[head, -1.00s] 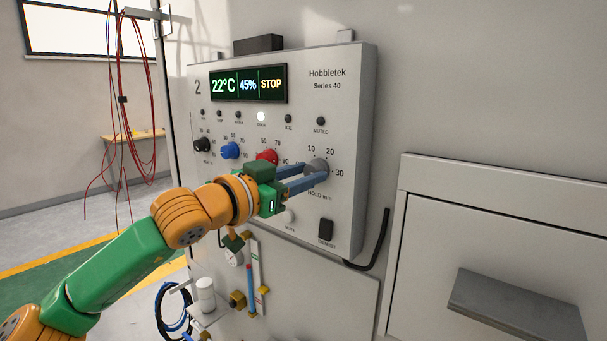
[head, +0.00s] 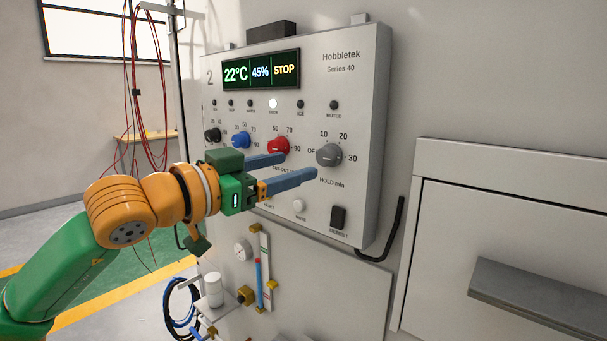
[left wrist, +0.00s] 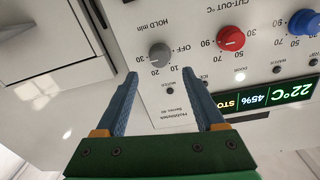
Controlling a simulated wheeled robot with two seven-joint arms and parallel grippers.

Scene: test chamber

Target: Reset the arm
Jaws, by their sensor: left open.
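My left arm comes in from the left in the head view. Its green gripper with blue fingers (head: 300,165) is open and empty in front of the control panel (head: 357,90). The fingertips are apart from the grey HOLD min knob (head: 330,155), just left of it. In the left wrist view the open fingers (left wrist: 160,73) point towards the panel, and the grey knob (left wrist: 159,55) shows just beyond and between their tips. My right gripper is not in view.
The panel also has a red knob (head: 278,146), a blue knob (head: 241,140), a black knob (head: 212,135) and a display (head: 261,70) reading 22°C, 45%, STOP. A black rocker switch (head: 338,217) sits lower. A drawer handle (head: 540,300) juts out at right. Red cables (head: 137,90) hang at left.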

